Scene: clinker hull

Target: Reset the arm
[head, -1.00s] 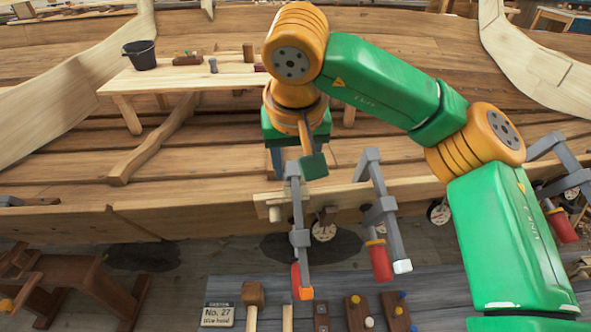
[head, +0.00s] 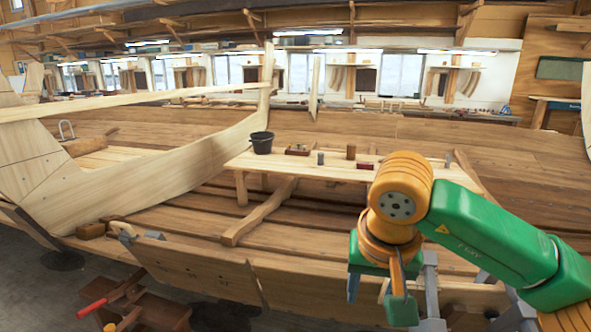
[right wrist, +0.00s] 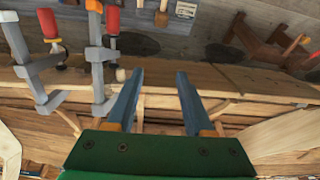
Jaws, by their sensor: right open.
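My right arm, green and orange, comes in from the right in the head view. Its right gripper (head: 375,290) points down near the hull's plank edge, partly hidden by its own wrist. In the right wrist view the right gripper (right wrist: 160,80) shows two blue-grey fingers apart, with nothing between them. The plank edge (right wrist: 235,85) lies beyond the fingers. Grey clamps (right wrist: 100,65) with red handles stand beside the fingers, to the left in that view, apart from them. My left gripper is in neither view.
A plank bench (head: 305,168) inside the hull carries a black bucket (head: 262,142) and small blocks. A grey clamp (head: 430,290) stands close to the right gripper. A low wooden stand (head: 150,305) is at the lower left. Open floor lies at the far left.

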